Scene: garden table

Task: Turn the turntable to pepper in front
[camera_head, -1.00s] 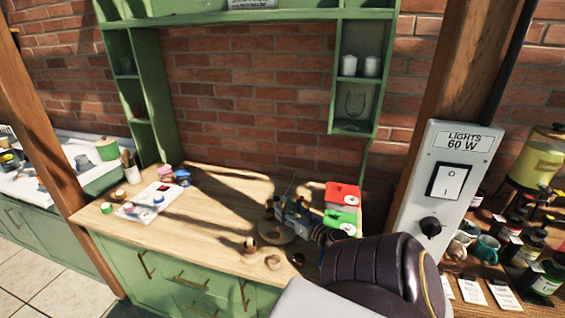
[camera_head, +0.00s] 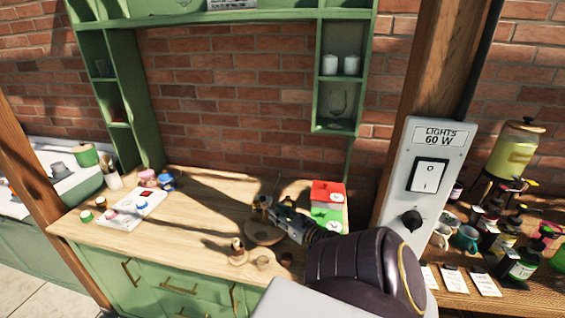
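The turntable (camera_head: 258,237) is a round wooden disc on the wooden tabletop, near the middle right. My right arm reaches in from the lower right, and my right gripper (camera_head: 268,209) is over the turntable's back part. The gripper and arm cover part of the disc and what stands on it. The gripper's fingers are too small and dark to tell open from shut. I cannot make out which small item is the pepper. My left gripper is out of view.
Red and green boxes (camera_head: 327,194) stand just right of my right gripper. Small wooden pieces (camera_head: 238,252) lie at the table's front edge. A white tray (camera_head: 120,217) with small items lies at the left. A grey light-switch panel (camera_head: 424,172) stands at the right.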

